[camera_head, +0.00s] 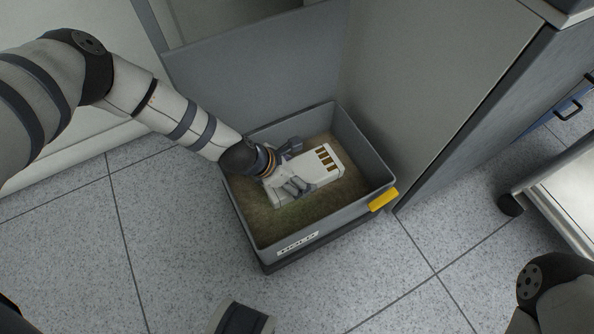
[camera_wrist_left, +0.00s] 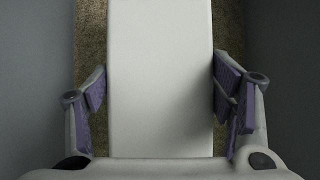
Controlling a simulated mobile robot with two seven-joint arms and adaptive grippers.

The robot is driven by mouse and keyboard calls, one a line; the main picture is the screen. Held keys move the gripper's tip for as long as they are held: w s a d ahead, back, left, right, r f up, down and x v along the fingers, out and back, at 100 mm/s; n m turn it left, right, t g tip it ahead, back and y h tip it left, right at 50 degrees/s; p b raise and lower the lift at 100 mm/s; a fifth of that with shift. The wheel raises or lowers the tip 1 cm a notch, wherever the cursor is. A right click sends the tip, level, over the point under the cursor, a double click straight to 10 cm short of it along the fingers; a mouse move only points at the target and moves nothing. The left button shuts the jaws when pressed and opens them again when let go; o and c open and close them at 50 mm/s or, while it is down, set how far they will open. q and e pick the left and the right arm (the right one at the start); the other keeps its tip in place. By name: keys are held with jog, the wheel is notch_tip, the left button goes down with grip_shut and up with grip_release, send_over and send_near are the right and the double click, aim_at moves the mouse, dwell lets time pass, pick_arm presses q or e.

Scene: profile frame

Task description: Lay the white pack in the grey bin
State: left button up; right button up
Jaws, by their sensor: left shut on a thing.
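The white pack (camera_head: 322,162) is a pale block with several brown-gold contact strips at its far end. It is inside the grey bin (camera_head: 358,138), within its walls and over the brown lining. I cannot tell whether its underside touches the lining. My left gripper (camera_head: 292,171) reaches down into the bin from the left and is shut on the pack's near end. In the left wrist view the pack (camera_wrist_left: 160,70) lies between the two purple-padded fingers (camera_wrist_left: 160,100), with the brown lining along both sides.
The bin stands on a grey tiled floor against a grey panel (camera_head: 260,70) and a cabinet side (camera_head: 430,80). It has a yellow tab (camera_head: 383,200) and a white label (camera_head: 298,243). A white cart (camera_head: 565,190) with a black caster is at the right. The floor in front is mostly clear.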

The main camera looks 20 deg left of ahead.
pick_arm(q)
jog(key=shift+f+b, duration=2.2)
jog(key=shift+f, duration=0.7)
pick_arm(e)
jog(key=shift+s+d+f+g, duration=0.1)
jog(key=shift+s+f+g, duration=0.15)
jog(key=shift+s+f, duration=0.35)
jog(key=shift+s+f+g, duration=0.25)
jog(key=shift+f, duration=0.65)
pick_arm(q)
jog(key=o, duration=2)
jog(key=v, duration=1.2)
jog(key=shift+r, duration=0.15)
jog(key=shift+d, duration=0.1)
